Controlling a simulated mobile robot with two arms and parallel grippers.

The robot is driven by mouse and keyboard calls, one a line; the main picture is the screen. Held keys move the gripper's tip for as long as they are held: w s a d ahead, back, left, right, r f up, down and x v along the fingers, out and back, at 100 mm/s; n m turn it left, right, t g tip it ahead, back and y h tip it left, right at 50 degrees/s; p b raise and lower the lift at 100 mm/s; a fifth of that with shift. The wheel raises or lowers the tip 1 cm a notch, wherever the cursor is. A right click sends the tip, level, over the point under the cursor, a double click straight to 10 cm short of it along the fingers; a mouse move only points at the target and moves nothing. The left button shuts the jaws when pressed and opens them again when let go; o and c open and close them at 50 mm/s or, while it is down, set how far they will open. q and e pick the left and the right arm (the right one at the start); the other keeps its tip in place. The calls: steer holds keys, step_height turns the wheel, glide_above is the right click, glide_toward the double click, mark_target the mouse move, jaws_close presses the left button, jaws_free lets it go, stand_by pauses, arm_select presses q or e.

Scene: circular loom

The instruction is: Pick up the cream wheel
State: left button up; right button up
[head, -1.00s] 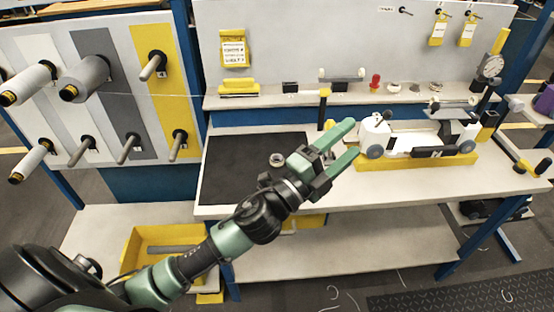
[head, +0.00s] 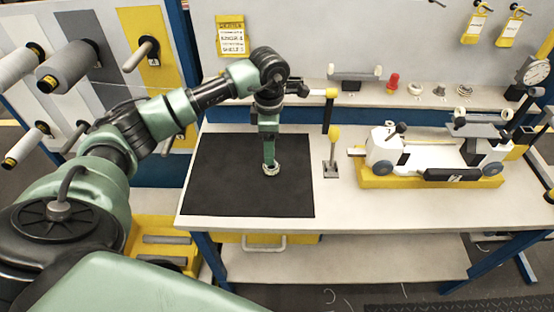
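A small pale, cream-looking wheel (head: 272,170) with a darker centre lies on the black mat (head: 230,195) on the workbench. My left gripper (head: 269,162) points straight down over it, with its green fingertips at the wheel. The fingers are seen edge-on and overlap, so I cannot tell whether they are open or shut on it. The fingers hide part of the wheel. My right gripper is out of view.
A white machine on a yellow base (head: 430,178) stands on the bench to the right. A lever with a yellow knob (head: 333,150) stands between mat and machine. A shelf (head: 385,97) with small parts runs behind. Spools (head: 62,70) stick out at left.

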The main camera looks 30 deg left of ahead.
mark_target(251, 170)
arm_select(q)
steer(key=f, duration=0.1)
steer(key=p, duration=0.1)
steer(key=f, duration=0.1)
steer(key=shift+s+d+f+p, duration=0.25)
steer(key=shift+s+f+p, duration=0.05)
steer(key=shift+s+f, duration=0.1)
steer(key=f, duration=0.2)
steer(key=shift+w+f+p, duration=0.3)
steer(key=shift+f+p, duration=0.05)
steer(key=shift+p, duration=0.05)
steer(key=shift+f, duration=0.5)
jaws_close()
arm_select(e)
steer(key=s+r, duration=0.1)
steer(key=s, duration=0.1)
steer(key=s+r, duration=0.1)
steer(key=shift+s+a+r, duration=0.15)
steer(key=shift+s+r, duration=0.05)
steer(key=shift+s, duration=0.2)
